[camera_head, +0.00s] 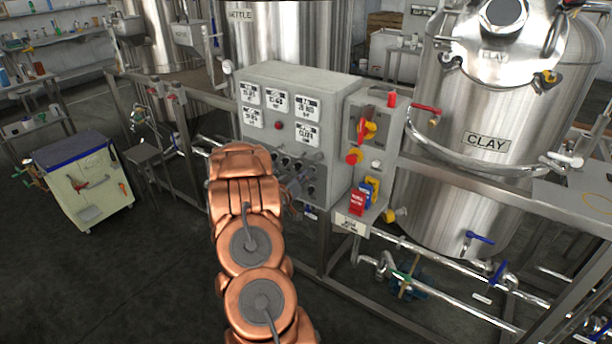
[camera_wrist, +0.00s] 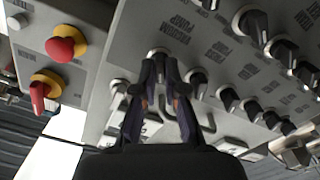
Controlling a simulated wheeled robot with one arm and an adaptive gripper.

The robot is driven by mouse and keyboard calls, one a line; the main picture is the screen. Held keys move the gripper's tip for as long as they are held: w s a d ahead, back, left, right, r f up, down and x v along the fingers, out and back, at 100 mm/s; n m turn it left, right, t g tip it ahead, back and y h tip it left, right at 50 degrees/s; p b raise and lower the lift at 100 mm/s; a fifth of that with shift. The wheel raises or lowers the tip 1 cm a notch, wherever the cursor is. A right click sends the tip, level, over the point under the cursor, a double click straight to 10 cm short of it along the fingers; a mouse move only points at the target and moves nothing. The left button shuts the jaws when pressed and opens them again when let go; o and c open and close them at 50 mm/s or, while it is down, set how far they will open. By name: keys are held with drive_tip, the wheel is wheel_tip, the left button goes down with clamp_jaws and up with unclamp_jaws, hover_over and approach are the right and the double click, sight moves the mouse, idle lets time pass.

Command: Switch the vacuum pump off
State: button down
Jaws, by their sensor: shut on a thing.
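In the wrist view my gripper (camera_wrist: 160,66) is shut on a small switch knob (camera_wrist: 158,51) on the grey control panel. Only the knob's pale rim shows past the dark fingertips; its handle and pointing direction are hidden. A label reading "VACUUM PUMP" (camera_wrist: 178,28) is printed on the panel beside this knob. In the head view the grey control cabinet (camera_head: 342,150) stands at the middle, and my copper arm reaches to its lower front. My gripper (camera_head: 298,184) is small and dark there, partly lost among the knobs.
Several similar black knobs stand close by, one (camera_wrist: 198,84) just right of my fingers. Red and yellow controls (camera_wrist: 66,44) sit on a side panel at the left. The steel CLAY tank (camera_head: 470,190), pipes and frame rails stand right of the cabinet.

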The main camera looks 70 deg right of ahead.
drive_tip(key=c, duration=1.2)
unclamp_jaws()
drive_tip(key=shift+c, duration=0.2)
drive_tip(key=v, duration=1.2)
